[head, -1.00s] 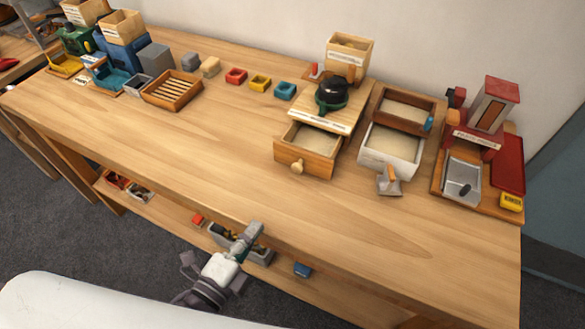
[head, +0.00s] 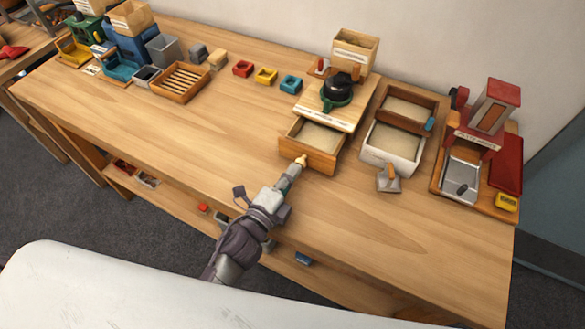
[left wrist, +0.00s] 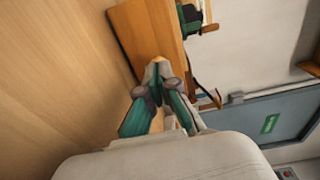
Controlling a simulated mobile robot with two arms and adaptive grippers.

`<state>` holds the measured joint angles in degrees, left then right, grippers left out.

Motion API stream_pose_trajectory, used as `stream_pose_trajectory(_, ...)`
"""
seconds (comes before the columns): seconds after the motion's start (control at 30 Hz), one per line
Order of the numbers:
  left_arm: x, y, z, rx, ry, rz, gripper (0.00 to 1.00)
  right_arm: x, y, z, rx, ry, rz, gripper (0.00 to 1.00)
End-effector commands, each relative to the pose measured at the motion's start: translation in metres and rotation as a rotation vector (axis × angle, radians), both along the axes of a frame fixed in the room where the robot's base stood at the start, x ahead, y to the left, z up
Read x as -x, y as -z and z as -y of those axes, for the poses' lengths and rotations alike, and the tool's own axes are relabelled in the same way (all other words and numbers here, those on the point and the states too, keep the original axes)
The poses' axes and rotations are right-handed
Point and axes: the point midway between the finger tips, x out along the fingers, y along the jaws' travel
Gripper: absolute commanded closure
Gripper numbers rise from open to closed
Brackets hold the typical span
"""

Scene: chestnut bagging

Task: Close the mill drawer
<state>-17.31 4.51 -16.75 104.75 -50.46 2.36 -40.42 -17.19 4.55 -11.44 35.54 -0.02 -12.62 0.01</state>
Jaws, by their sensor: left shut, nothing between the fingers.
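The mill (head: 322,113) is a wooden box with a dark and green grinding top, standing at the back right of the table. Its drawer (head: 318,160) is pulled out toward me, and its pale inside shows. A light round knob (head: 301,161) sits on the drawer front. My left gripper (head: 294,168) is shut and empty, with its tips at the knob; I cannot tell whether they touch it. In the left wrist view the shut fingertips (left wrist: 157,68) point at the wooden drawer front (left wrist: 146,32), and the knob is hidden. My right gripper is not in view.
Right of the mill are a pale sand-filled box (head: 393,146), a small scoop (head: 388,181) and a red machine (head: 474,140). Small coloured blocks (head: 265,76) and a slatted tray (head: 180,82) stand to the left. The table's front middle is clear.

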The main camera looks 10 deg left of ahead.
Motion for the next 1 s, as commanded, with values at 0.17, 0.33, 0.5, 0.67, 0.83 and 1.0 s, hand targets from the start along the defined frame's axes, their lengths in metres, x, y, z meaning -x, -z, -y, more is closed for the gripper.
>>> stream_pose_trajectory(0.17,-0.003,0.000,0.001,0.000,0.000,0.000,1.00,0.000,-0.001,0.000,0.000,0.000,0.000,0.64)
stream_pose_trajectory(0.33,-0.003,0.000,0.001,0.000,0.000,0.000,1.00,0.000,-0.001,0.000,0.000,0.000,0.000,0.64)
stream_pose_trajectory(0.5,-0.013,0.000,0.004,0.000,0.000,0.002,1.00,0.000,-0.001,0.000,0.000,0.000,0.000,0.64)
stream_pose_trajectory(0.67,-0.050,-0.001,0.014,0.000,0.001,0.004,1.00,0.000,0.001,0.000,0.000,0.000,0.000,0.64)
stream_pose_trajectory(0.83,-0.089,0.001,0.026,0.000,0.001,0.002,1.00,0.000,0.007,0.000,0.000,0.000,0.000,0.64)
stream_pose_trajectory(1.0,-0.109,0.001,0.032,0.001,0.000,0.001,1.00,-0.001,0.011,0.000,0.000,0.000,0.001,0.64)
